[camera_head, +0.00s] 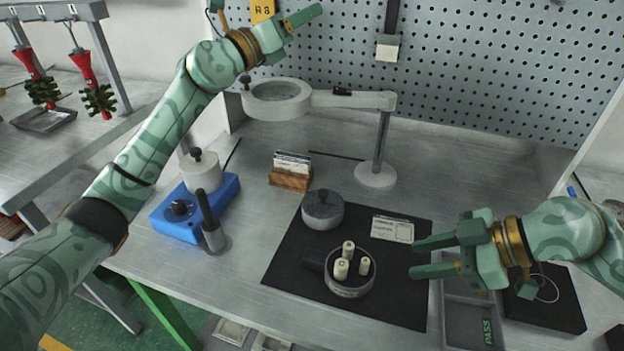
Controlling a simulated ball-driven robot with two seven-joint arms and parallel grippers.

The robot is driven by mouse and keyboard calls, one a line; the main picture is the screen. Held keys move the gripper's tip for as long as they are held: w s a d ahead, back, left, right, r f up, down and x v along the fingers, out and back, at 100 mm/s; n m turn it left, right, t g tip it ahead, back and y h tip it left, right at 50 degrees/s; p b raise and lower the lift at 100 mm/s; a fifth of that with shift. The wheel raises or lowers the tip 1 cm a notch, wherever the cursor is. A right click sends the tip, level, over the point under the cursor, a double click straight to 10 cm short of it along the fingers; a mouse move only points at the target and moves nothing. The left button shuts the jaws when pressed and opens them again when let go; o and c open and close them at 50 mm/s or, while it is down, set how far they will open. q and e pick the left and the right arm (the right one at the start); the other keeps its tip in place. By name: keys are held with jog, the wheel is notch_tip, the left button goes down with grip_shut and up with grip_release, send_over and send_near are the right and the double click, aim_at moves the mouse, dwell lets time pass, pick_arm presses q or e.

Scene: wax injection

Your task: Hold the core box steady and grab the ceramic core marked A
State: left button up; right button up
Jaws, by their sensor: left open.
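The round grey core box (349,290) stands open on a black mat (400,306). Pale cylindrical ceramic cores (341,269) stand upright in it; no letter A can be read on any of them. My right gripper (416,258) is open and empty to the right of the box, its fingers pointing left towards it without touching it. My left gripper (300,18) is raised high at the top of the view, open and empty, far from the box.
A round dark lid-like piece (322,212) and a label card (392,229) lie behind the box. A magnifier lamp (278,100), a wooden card holder (290,176) and a blue heater-like device (180,222) stand farther back. A sectioned grey tray (465,318) sits right.

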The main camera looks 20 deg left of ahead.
pick_arm(q)
jog(key=s+d+f+m+g+h, duration=0.1)
jog(key=s+d+f+m+g, duration=0.15)
jog(key=d+m+g, duration=0.45)
jog(key=s+d+f+m+g+h, duration=0.1)
jog(key=s+d+m+g+h, duration=0.2)
jog(key=d, duration=0.7)
jog(key=m+g+y, duration=0.7)
jog(key=g+y, duration=0.2)
jog(key=y, duration=0.5)
send_near(312, 254)
notch_tip(312, 254, down, 9)
jog(key=shift+s+d+r, duration=0.1)
jog(key=shift+s+d, duration=0.05)
